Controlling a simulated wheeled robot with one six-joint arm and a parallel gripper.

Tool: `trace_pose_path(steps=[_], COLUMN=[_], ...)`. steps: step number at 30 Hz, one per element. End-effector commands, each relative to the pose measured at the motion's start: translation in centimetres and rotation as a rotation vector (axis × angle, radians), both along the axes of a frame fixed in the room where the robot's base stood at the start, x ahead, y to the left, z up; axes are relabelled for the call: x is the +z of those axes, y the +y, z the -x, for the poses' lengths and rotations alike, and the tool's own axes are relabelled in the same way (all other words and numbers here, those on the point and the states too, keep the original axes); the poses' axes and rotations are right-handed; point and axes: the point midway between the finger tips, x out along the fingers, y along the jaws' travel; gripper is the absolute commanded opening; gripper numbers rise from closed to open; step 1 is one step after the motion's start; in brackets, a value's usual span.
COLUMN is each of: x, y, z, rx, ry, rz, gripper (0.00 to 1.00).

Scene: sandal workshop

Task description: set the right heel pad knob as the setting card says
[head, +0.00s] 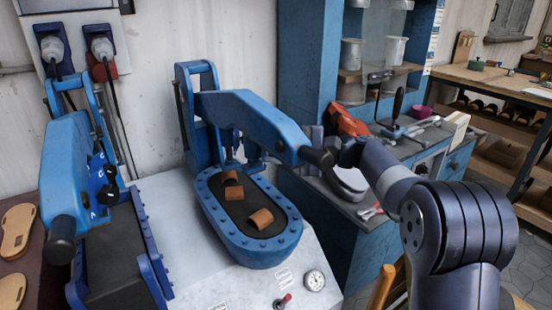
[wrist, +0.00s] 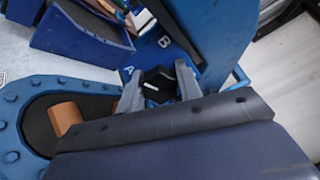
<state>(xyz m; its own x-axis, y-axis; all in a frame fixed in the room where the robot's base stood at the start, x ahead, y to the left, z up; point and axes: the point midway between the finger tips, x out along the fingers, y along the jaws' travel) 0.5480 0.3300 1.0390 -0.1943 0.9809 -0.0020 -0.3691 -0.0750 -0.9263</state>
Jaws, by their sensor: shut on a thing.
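A black knob (wrist: 158,76) with a white pointer mark sits on the blue press arm in the wrist view. The white letters A and B stand beside it, and the pointer lies towards the A side. My gripper (wrist: 157,90) is shut on the knob, one grey finger on each side. In the head view my wrist reaches in from the right to the black handle end of the middle blue press (head: 245,112); the fingers and knob cannot be made out there. I cannot tell which small label is the setting card.
The press's oval bed (head: 265,252) holds brown curved pieces. A second blue press (head: 62,165) stands at left. A gauge (head: 314,281) and red toggle switch (head: 283,300) sit at the front. A blue cabinet with tools (head: 310,55) stands behind my arm.

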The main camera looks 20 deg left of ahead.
Motion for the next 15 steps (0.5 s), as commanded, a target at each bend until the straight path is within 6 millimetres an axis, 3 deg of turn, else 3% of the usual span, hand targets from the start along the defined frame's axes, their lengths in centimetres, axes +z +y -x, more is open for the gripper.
trace_pose_path(steps=[15], x=[-0.29], y=[-0.02], z=[0.03], rx=[0.002], ry=[-0.331], rz=[-0.063], gripper=[0.11])
